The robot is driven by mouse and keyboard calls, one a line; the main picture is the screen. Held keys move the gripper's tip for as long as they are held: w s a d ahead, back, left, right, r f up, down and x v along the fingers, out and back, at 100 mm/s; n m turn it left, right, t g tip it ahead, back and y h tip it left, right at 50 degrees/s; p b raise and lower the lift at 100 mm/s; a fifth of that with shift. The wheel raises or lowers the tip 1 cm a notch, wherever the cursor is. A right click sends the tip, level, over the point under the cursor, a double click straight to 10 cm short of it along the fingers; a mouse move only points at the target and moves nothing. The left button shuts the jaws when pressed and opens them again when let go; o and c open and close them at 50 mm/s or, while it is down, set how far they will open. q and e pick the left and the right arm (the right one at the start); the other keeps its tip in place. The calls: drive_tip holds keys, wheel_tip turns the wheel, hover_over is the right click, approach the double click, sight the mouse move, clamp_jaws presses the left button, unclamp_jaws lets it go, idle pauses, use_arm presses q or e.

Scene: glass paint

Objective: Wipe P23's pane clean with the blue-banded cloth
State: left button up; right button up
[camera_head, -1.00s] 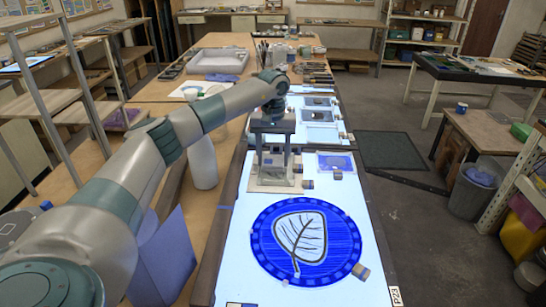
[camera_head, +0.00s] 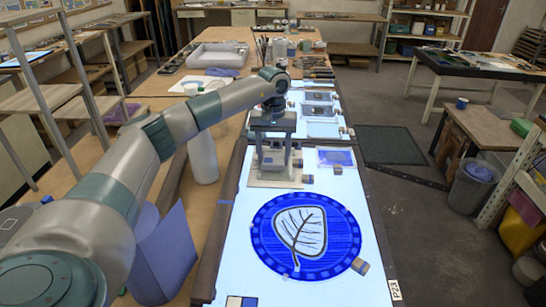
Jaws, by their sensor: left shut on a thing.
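P23's label (camera_head: 394,290) is on the right edge of the glowing light table. On this table lies a round blue pane (camera_head: 342,243) with a pale leaf outlined in dark lines. A small tan pad with a blue band (camera_head: 361,266) touches or overlaps the pane's lower right rim; I cannot tell if it is the cloth. My left gripper (camera_head: 273,162) points down beyond the pane, over a pale plate (camera_head: 258,184). It is shut on a pale thing, mostly hidden between the fingers. My right gripper is not in view.
Small blue-banded pieces (camera_head: 308,179) lie right of the plate. A small blue pane (camera_head: 336,157) lies behind them. A white bottle (camera_head: 203,158) and a blue panel (camera_head: 166,258) stand left of the light table. The table around the round pane is mostly clear.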

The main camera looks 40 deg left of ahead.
use_arm(q)
drive_tip(key=shift+w+a+b, duration=0.15)
drive_tip(key=shift+w, duration=0.35)
drive_tip(key=shift+w+a+b, duration=0.15)
drive_tip(key=shift+w, duration=0.35)
drive_tip(key=shift+w, duration=0.1)
drive_tip(key=shift+w+a+b, duration=0.2)
drive_tip(key=shift+w+a, duration=0.05)
drive_tip(key=shift+w, duration=0.35)
drive_tip(key=shift+w+a+b, duration=0.15)
drive_tip(key=shift+w+a, duration=0.1)
drive_tip(key=shift+w, duration=0.3)
drive_tip(key=shift+s, duration=0.1)
drive_tip(key=shift+s+d+p, duration=0.3)
drive_tip(key=shift+s+d, duration=0.45)
drive_tip(key=shift+s, duration=0.3)
drive_tip(key=shift+s, duration=0.1)
drive_tip(key=shift+s+d, duration=0.6)
drive_tip(key=shift+s, duration=0.35)
